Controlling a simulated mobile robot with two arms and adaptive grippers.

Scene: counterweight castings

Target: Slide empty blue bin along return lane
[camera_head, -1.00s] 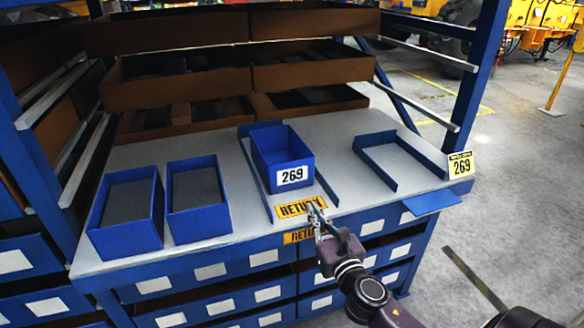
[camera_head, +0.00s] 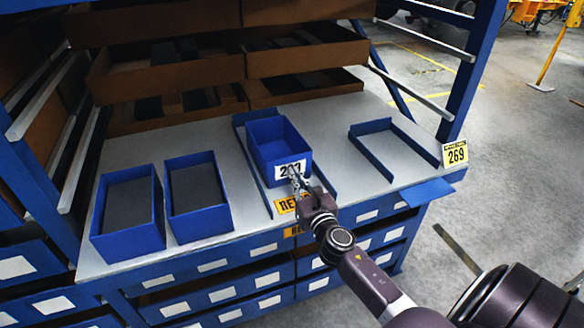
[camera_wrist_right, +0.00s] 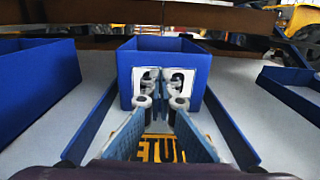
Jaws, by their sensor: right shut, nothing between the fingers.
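The yellow RETURN sign (camera_head: 287,205) is at the lane's front end, partly covered by my right arm. My right gripper (camera_head: 296,178) is shut and empty, with its fingertips at the bin's front label. In the right wrist view the fingertips (camera_wrist_right: 162,80) overlap the label; whether they touch it I cannot tell. My left gripper is not in view.
Two blue bins with dark contents, one (camera_head: 128,215) at the far left and one (camera_head: 197,198) beside it, stand left of the lane. An empty blue-railed bay (camera_head: 385,146) is on the right. Brown trays (camera_head: 165,70) fill the rack behind.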

